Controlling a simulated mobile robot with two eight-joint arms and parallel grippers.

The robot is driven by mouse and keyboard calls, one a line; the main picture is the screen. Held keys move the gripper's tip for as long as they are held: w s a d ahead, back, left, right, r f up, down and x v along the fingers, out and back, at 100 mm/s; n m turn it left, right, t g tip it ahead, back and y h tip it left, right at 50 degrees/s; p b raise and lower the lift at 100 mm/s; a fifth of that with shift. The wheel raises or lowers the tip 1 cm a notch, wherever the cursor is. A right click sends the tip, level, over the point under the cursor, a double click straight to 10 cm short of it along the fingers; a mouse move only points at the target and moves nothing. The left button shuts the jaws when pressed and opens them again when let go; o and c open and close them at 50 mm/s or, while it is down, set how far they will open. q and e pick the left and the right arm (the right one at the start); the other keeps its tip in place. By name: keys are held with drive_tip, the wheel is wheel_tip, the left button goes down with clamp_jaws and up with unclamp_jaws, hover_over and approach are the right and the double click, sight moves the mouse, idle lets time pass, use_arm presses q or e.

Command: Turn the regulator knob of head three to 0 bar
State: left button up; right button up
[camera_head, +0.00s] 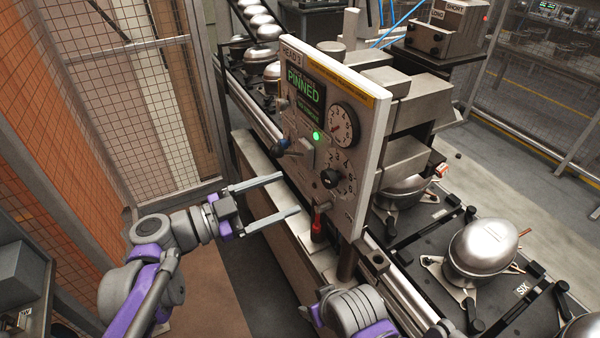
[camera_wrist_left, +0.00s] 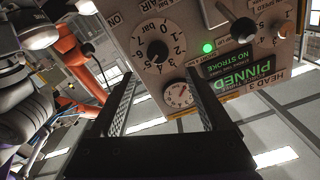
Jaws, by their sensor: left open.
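The head 3 panel (camera_head: 312,62) faces me, with a lit screen reading PINNED (camera_head: 304,86). The black regulator knob (camera_head: 330,178) sits low on it within a numbered bar scale; it also shows in the left wrist view (camera_wrist_left: 157,51). I cannot read its setting surely. A round gauge (camera_head: 343,125) is above the knob in the head view; it also shows in the left wrist view (camera_wrist_left: 178,94). My left gripper (camera_head: 290,194) is open and empty, left of the knob and apart from the panel. Its fingers (camera_wrist_left: 160,76) point toward the panel. My right gripper is not visible.
Silver compressors (camera_head: 483,248) stand on pallets at right. Mesh fencing (camera_head: 150,110) is at left.

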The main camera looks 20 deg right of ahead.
sight(326, 179)
use_arm(q)
drive_tip(key=d, duration=1)
drive_tip(key=shift+w+d+p, duration=0.25)
drive_tip(key=shift+d+p, duration=0.05)
drive_tip(key=shift+d, duration=0.05)
clamp_jaws()
drive_tip(key=shift+n, duration=0.3)
